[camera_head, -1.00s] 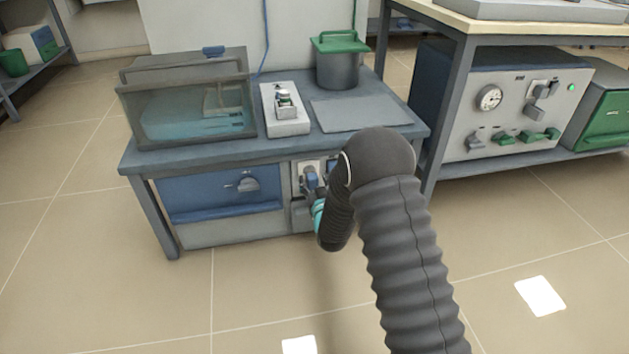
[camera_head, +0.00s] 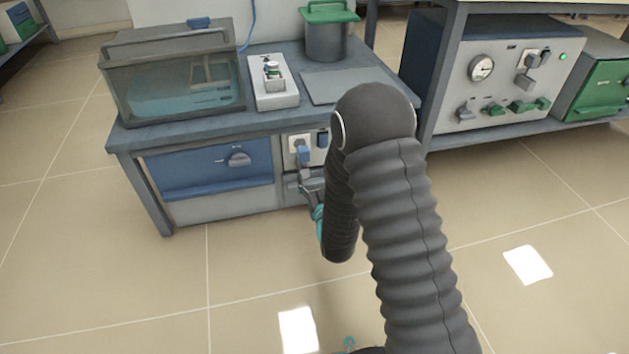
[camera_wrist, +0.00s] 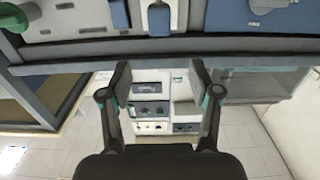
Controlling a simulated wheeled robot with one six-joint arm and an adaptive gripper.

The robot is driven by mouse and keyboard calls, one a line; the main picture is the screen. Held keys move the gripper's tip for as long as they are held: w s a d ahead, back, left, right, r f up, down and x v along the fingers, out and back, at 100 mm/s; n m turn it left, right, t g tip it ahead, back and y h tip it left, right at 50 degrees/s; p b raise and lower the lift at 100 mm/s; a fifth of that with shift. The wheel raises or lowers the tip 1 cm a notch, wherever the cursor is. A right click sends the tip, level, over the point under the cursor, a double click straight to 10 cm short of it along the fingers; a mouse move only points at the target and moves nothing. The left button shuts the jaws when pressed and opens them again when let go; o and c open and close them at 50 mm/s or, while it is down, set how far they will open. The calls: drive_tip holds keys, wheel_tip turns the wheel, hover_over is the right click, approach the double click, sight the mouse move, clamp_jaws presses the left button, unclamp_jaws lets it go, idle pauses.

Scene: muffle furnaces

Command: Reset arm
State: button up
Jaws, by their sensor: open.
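My gripper (camera_wrist: 160,84) is open in the wrist view, its two dark fingers apart with nothing between them. In the head view my gripper (camera_head: 312,188) is in front of the low bench's lower front, just below a blue plug at a white socket panel (camera_head: 299,147). My own arm partly hides it there. The wrist view also shows the bench front edge running across, with blue plugs or switches (camera_wrist: 158,18) on a light panel beyond it.
The low bench (camera_head: 190,130) carries a glass tank (camera_head: 175,85), a small white device (camera_head: 275,92) and a green-lidded pot (camera_head: 327,35). Right of it, a taller table holds a gauge-fronted unit (camera_head: 490,85) and a green-doored furnace (camera_head: 600,90) on its lower shelf. The front floor is open.

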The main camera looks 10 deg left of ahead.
drive_tip(key=shift+s+d, duration=0.1)
drive_tip(key=shift+s, duration=0.15)
idle(0.3)
drive_tip(key=s+d+f+g+h, duration=0.1)
drive_tip(key=s+f+g, duration=0.15)
drive_tip(key=f, duration=0.35)
drive_tip(key=s+f+g+h, duration=0.1)
drive_tip(key=f+g, duration=0.3)
drive_tip(key=f, duration=0.1)
drive_tip(key=s+d+g+h, duration=0.2)
drive_tip(key=s+d+g, duration=0.2)
drive_tip(key=s, duration=0.3)
drive_tip(key=s+d+r+m+p, duration=0.1)
drive_tip(key=s+d+r+p, duration=0.2)
drive_tip(key=r, duration=1.1)
drive_tip(key=s+d+r+m+h+p, duration=0.1)
drive_tip(key=s+d+r+p, duration=0.3)
drive_tip(key=s+d+r, duration=0.5)
drive_tip(key=s+d+r+m+h+p, duration=0.1)
drive_tip(key=s+d+r, duration=0.5)
drive_tip(key=r, duration=1.5)
drive_tip(key=s+m+p, duration=0.1)
drive_tip(key=s+p, duration=0.1)
drive_tip(key=s, duration=0.2)
drive_tip(key=shift+s+d+g+p, duration=0.2)
drive_tip(key=shift+d+g+p, duration=0.05)
drive_tip(key=shift+g+p, duration=0.1)
